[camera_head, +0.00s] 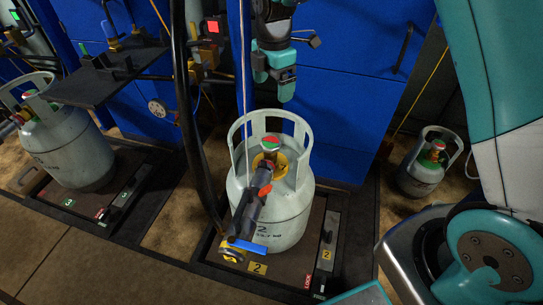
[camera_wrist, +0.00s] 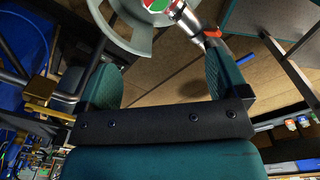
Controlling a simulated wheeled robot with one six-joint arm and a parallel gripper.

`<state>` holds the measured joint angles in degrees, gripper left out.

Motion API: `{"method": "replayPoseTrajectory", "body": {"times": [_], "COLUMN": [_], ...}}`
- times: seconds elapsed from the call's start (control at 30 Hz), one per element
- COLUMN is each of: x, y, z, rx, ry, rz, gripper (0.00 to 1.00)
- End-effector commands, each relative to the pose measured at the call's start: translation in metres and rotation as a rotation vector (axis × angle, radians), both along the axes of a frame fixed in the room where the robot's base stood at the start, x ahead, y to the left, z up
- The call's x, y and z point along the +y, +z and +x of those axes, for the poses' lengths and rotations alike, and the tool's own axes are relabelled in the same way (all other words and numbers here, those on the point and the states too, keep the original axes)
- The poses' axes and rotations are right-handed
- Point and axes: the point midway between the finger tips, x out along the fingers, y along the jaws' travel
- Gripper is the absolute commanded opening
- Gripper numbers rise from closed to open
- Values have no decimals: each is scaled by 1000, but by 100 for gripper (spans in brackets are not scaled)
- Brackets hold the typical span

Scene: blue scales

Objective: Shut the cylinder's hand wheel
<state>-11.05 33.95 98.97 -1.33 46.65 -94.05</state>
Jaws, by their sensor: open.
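The grey cylinder marked 2 (camera_head: 285,213) stands upright in the middle of the head view, with a collar around its valve. Its hand wheel (camera_head: 270,143), with a red and green top, sits inside the collar. In the wrist view the hand wheel (camera_wrist: 157,5) is cut by the top edge. A dark filling head (camera_head: 254,205) with a red lever is attached at the valve and leans toward the front. My gripper (camera_head: 274,84) is open and empty, above and behind the collar, apart from the hand wheel. Its two teal fingers (camera_wrist: 160,82) show in the wrist view.
The cylinder stands on a scale platform (camera_head: 220,270). A dark hose (camera_head: 185,110) hangs to its left. A blue cabinet (camera_head: 345,100) is behind. Another grey cylinder (camera_head: 70,150) stands at left, and a small one (camera_head: 424,165) at right on the floor.

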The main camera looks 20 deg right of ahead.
Motion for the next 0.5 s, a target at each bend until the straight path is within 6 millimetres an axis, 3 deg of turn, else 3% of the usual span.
{"method": "replayPoseTrajectory", "body": {"times": [0.03, 0.27, 0.5], "x": [-2, -3, -2], "y": [-16, -40, -93], "z": [6, 11, 11], "rx": [2, 7, 8], "ry": [30, 76, 75], "rz": [-9, -19, -19], "gripper": [92, 92, 92]}}
